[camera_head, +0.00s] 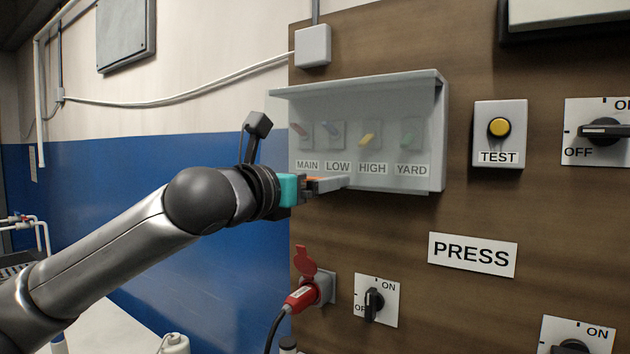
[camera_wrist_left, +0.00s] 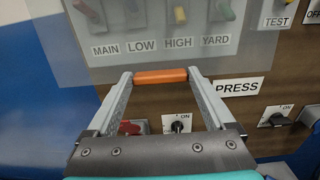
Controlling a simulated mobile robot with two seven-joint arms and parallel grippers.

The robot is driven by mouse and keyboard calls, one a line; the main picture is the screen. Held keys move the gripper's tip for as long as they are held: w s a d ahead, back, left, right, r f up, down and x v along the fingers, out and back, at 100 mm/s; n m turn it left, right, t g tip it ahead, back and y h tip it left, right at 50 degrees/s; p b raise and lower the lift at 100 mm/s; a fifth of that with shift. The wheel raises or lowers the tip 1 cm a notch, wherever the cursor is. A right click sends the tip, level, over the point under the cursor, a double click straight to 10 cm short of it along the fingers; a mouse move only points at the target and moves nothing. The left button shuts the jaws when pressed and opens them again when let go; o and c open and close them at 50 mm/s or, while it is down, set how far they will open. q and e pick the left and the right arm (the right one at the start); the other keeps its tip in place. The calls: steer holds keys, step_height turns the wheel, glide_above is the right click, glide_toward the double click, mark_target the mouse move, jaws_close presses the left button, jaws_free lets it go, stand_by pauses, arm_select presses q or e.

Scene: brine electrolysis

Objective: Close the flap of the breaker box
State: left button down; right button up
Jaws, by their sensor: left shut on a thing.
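The breaker box (camera_head: 436,140) is on the brown board, with several coloured switches labelled MAIN, LOW, HIGH and YARD behind its clear flap (camera_head: 350,110). The flap hangs down in front of the switches; I cannot tell whether its lower edge touches the box. In the left wrist view the flap (camera_wrist_left: 70,55) shows as a see-through sheet with an orange handle (camera_wrist_left: 160,76) at its lower edge. My left gripper (camera_head: 335,184) is at the flap's lower left part. Its fingers are shut on the orange handle, one at each end. My right gripper is not in view.
A yellow TEST button (camera_head: 499,127) is right of the box. Below are a red plug (camera_head: 302,297) in its socket, an ON/OFF switch (camera_head: 375,303) and a PRESS sign (camera_head: 472,255). A grey junction box (camera_head: 313,45) sits above. Left is blue and white wall.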

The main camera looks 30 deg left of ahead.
arm_select(q)
steer(key=shift+w+f+t+b, duration=0.2)
steer(key=shift+w+t, duration=0.25)
steer(key=shift+w, duration=0.2)
steer(key=shift+w+f+t+b, duration=0.2)
steer(key=shift+w+t, duration=0.25)
steer(key=shift+w, duration=0.2)
steer(key=shift+d, duration=0.1)
steer(key=shift+c, duration=0.6)
jaws_free()
steer(key=shift+o, duration=0.6)
steer(key=shift+w, duration=0.1)
